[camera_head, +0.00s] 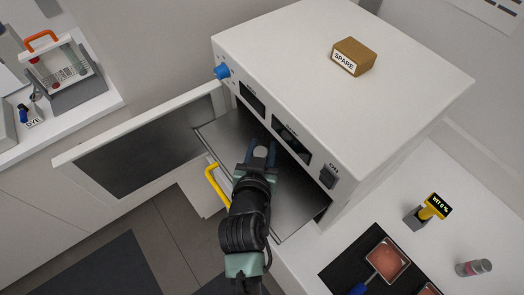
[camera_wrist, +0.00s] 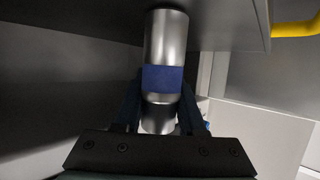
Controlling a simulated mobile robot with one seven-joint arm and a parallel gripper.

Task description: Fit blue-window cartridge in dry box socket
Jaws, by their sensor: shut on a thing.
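The dry box (camera_head: 330,75) is a white cabinet with its front door (camera_head: 140,150) swung open to the left. My gripper (camera_head: 262,152) reaches into its open front, above a grey metal shelf (camera_head: 295,205). In the wrist view, my gripper (camera_wrist: 160,112) is shut on the blue-window cartridge (camera_wrist: 165,40), a silver cylinder with a dark blue band. The band sits just beyond the fingertips. The cartridge's far end is close to a dark panel edge; I cannot tell whether they touch. The cartridge is not clear in the head view. I cannot make out the socket.
A yellow handle (camera_head: 216,186) stands left of my arm, near the shelf. A brown SPARE block (camera_head: 351,57) lies on the cabinet top. On the right counter are a yellow-black meter (camera_head: 433,207), a small grey jar (camera_head: 474,268) and pans of pink material (camera_head: 387,259).

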